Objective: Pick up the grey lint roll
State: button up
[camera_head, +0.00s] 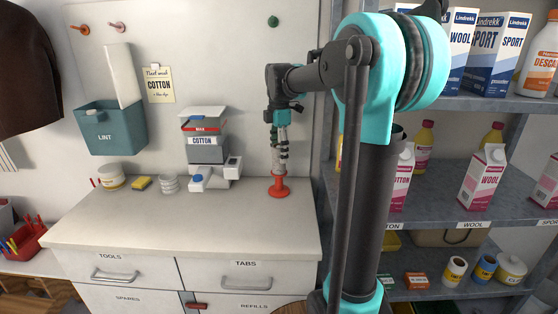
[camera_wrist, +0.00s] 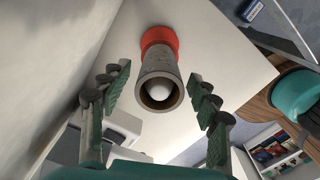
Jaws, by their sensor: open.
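The grey lint roll (camera_wrist: 160,66) is a hollow tube standing upright on a red holder (camera_wrist: 160,37), seen from above with a pale rounded tip inside its open end. In the head view the red holder (camera_head: 278,187) stands at the right end of the white counter, and part of the roll (camera_head: 278,166) shows just above it. My gripper (camera_head: 279,154) points down over the roll. In the wrist view my gripper (camera_wrist: 160,88) is open, with one finger on each side of the roll and visible gaps between.
A cotton dispenser (camera_head: 206,143) and a small white box (camera_head: 232,167) stand left of the holder. White bowls (camera_head: 169,183), a yellow sponge (camera_head: 141,183) and a tub (camera_head: 110,177) are farther left. Shelves of cartons (camera_head: 482,178) are at right. The counter front is clear.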

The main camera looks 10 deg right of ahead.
jog(key=shift+f, duration=1.3)
jog(key=shift+c, duration=0.6)
jog(key=c, duration=0.9)
jog(key=shift+r, duration=0.2)
